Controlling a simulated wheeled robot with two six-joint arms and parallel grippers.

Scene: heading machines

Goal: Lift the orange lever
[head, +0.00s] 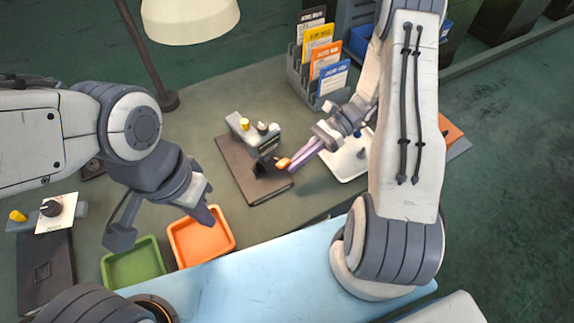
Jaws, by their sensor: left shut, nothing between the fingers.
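The orange lever (284,163) sticks out from the right side of a small grey machine (262,140) on a dark base plate, with the lever's orange end toward my right gripper. My right gripper (291,161) comes in from the upper right, its slim purplish fingers side by side and reaching to the orange end. Whether they touch or grip it I cannot tell.
An orange tray (228,252) and a green tray (133,284) lie at the front of the table. A lamp (190,18) and a rack of coloured cards (318,62) stand behind. A dial panel (68,212) is at left.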

